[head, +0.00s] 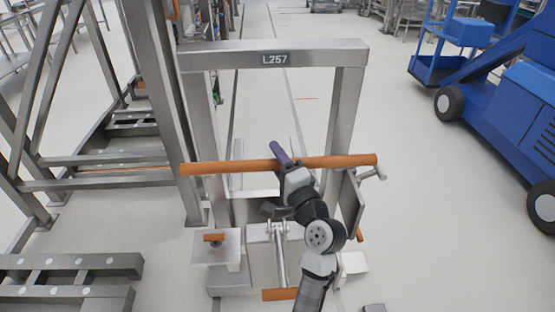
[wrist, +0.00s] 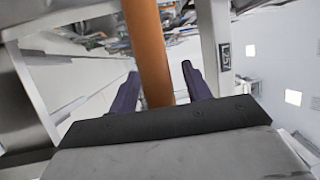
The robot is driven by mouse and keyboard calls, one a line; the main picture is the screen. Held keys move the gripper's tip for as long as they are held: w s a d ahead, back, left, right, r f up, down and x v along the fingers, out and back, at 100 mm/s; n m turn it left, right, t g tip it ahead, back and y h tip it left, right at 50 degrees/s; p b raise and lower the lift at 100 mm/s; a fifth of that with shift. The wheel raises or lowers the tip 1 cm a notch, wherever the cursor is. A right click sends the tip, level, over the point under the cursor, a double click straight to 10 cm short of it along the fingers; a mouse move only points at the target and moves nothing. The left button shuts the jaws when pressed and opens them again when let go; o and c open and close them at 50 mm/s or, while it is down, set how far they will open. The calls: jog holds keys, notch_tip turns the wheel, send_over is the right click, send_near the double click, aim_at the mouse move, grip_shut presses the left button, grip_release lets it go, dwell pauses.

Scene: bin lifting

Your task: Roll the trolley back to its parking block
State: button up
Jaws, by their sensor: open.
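The trolley appears to be the grey metal frame (head: 345,110) labelled L257, upright in the middle of the head view. Its orange handle bar (head: 225,167) runs level across the uprights and also shows in the wrist view (wrist: 147,45). My gripper (head: 278,152) is at the middle of this bar. In the wrist view its two dark purple fingers (wrist: 160,82) are open, one on each side of the bar. I cannot tell whether they touch it. My arm hides part of the frame's lower right. I cannot tell which thing is the parking block.
An orange pedal bar (head: 280,294) and a small plate with an orange grip (head: 214,238) are low on the frame. Grey steel racking (head: 100,160) stands close on the left. A blue vehicle (head: 500,100) is at the right. Clear floor (head: 430,200) lies between.

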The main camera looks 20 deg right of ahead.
jog(key=b+v, duration=0.4)
jog(key=v, duration=1)
jog(key=shift+w, duration=0.1)
